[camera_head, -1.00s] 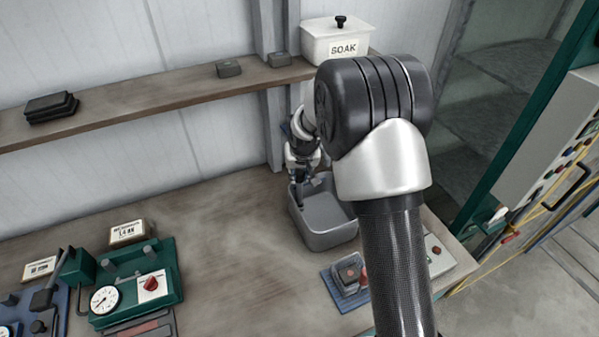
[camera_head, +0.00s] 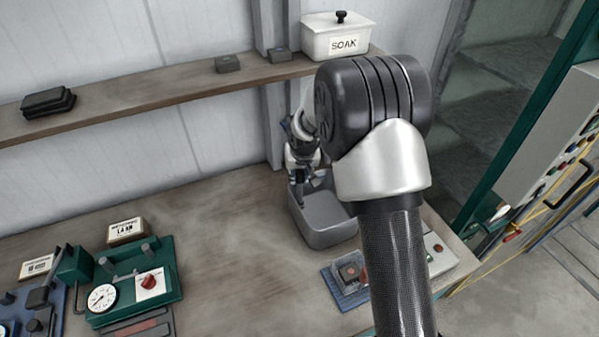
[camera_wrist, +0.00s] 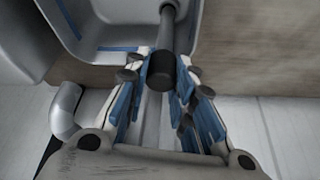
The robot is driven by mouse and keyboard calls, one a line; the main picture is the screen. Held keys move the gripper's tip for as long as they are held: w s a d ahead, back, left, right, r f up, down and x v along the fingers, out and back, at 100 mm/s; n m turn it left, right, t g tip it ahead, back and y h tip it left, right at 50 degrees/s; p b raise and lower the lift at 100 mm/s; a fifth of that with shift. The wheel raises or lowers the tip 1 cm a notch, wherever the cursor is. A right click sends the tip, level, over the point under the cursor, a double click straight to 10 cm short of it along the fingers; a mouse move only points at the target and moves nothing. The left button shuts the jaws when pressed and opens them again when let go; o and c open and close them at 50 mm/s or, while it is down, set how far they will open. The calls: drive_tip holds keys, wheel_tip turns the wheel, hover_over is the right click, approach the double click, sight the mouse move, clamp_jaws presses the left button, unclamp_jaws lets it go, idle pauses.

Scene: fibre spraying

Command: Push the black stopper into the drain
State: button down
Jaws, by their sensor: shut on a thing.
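My gripper (camera_wrist: 160,75) is shut on a dark cylindrical knob (camera_wrist: 160,70) at the near end of a grey rod (camera_wrist: 167,22). I cannot make out the drain or the stopper's sealing end in either view.
A white SOAK box (camera_head: 336,40) stands on the shelf (camera_head: 170,92) above. A blue-based device (camera_head: 347,278) sits in front of the basin. A green gauge unit (camera_head: 140,285) stands at left. The bench between is clear. My arm hides the basin's right side.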

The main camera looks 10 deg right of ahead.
drive_tip(key=shift+f+b, duration=0.6)
drive_tip(key=shift+f, duration=0.2)
drive_tip(key=c, duration=1.3)
unclamp_jaws()
drive_tip(key=shift+r, duration=0.1)
drive_tip(key=shift+v, duration=5.95)
drive_tip(key=shift+r, duration=0.1)
drive_tip(key=s+r+b, duration=0.1)
drive_tip(key=s+r, duration=0.4)
drive_tip(key=s, duration=0.3)
drive_tip(key=s+r, duration=0.5)
drive_tip(key=s, duration=0.4)
drive_tip(key=shift+n, duration=0.4)
drive_tip(key=s, duration=0.6)
drive_tip(key=s+f, duration=0.1)
drive_tip(key=s, duration=0.4)
drive_tip(key=s+b, duration=0.1)
drive_tip(key=s, duration=0.5)
drive_tip(key=shift+s+d+f, duration=0.25)
drive_tip(key=shift+s+f, duration=0.1)
drive_tip(key=shift+f, duration=0.05)
